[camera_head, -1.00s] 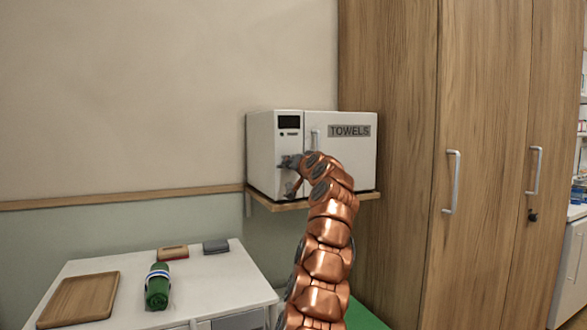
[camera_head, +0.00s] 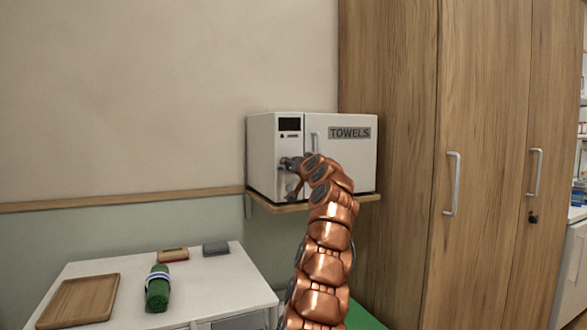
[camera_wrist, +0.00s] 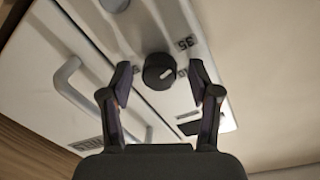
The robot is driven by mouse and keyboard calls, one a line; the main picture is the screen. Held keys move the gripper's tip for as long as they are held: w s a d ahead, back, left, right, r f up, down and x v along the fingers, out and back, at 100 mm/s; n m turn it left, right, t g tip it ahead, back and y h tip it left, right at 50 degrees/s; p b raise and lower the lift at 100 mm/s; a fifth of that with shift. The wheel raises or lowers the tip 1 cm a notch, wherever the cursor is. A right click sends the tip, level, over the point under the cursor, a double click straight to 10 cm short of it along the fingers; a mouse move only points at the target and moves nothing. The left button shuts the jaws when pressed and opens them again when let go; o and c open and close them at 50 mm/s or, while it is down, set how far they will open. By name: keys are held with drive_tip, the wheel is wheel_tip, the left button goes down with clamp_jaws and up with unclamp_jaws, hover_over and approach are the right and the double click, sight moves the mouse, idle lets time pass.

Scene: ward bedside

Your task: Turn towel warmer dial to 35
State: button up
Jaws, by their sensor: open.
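The towel warmer (camera_head: 352,155) is a white box with a "TOWELS" label, on a wooden shelf. Its black dial (camera_wrist: 158,71) shows in the wrist view with a light pointer mark; a "35" marking (camera_wrist: 184,43) is printed beside it. My gripper (camera_wrist: 160,77) is open, with one finger on each side of the dial. The dial sits between the fingertips, with gaps visible on both sides. In the head view my gripper (camera_head: 288,163) is at the warmer's front left panel, and my arm hides the dial there.
The warmer's door handle (camera_wrist: 66,78) is left of the dial in the wrist view. A dark display (camera_head: 289,124) is above the dial area. A tall wooden cabinet (camera_head: 390,180) stands right.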

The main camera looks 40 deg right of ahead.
drive_tip(key=v, duration=1.2)
idle(0.7)
idle(0.8)
